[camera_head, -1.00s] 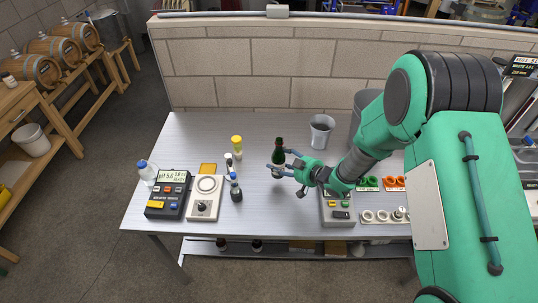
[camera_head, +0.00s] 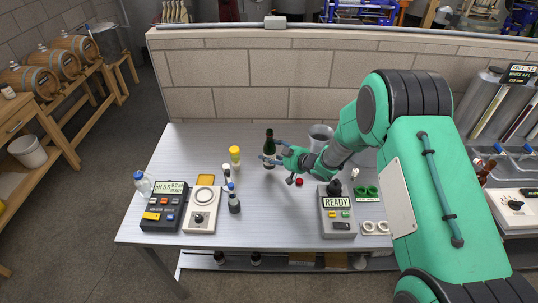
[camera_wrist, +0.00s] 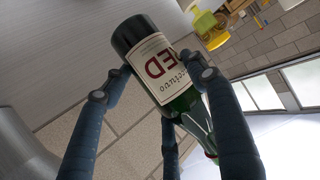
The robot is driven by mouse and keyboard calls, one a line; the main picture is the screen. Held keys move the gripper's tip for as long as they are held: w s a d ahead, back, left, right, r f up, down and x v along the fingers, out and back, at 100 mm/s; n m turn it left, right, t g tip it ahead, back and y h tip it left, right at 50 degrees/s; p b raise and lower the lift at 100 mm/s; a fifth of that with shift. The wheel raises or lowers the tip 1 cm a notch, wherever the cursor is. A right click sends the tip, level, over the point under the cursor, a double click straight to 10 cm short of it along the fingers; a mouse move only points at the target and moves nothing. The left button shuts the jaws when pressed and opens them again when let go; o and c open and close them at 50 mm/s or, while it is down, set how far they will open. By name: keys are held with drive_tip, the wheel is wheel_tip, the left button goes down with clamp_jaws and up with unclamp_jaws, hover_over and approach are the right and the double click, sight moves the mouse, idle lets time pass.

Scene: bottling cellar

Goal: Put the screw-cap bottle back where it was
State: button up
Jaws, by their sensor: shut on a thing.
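A dark green bottle (camera_head: 269,143) with a pale label stands about upright in my gripper (camera_head: 268,161), over the back middle of the metal table. In the wrist view the bottle (camera_wrist: 156,72) lies slantwise between my fingers, its label reading RED upside down. A little red shows near its neck end. My gripper (camera_wrist: 157,80) is shut around the bottle's body. I cannot tell whether its base touches the table. A small red cap (camera_head: 299,182) lies on the table right of the bottle.
Left of the bottle stand a yellow-capped jar (camera_head: 235,157), a small dark bottle (camera_head: 234,203), a round-plate device (camera_head: 203,207) and a pH meter (camera_head: 163,206). A grey bucket (camera_head: 320,134) is behind my wrist. A READY device (camera_head: 337,213) stands front right. The front middle is clear.

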drive_tip(key=w, duration=0.2)
drive_tip(key=w+a, duration=0.1)
drive_tip(key=w, duration=0.1)
drive_tip(key=shift+f, duration=0.15)
drive_tip(key=shift+f+b, duration=0.85)
drive_tip(key=shift+f, duration=0.9)
drive_tip(key=shift+f, duration=0.2)
drive_tip(key=o, duration=1.5)
drive_tip(key=shift+r, duration=0.15)
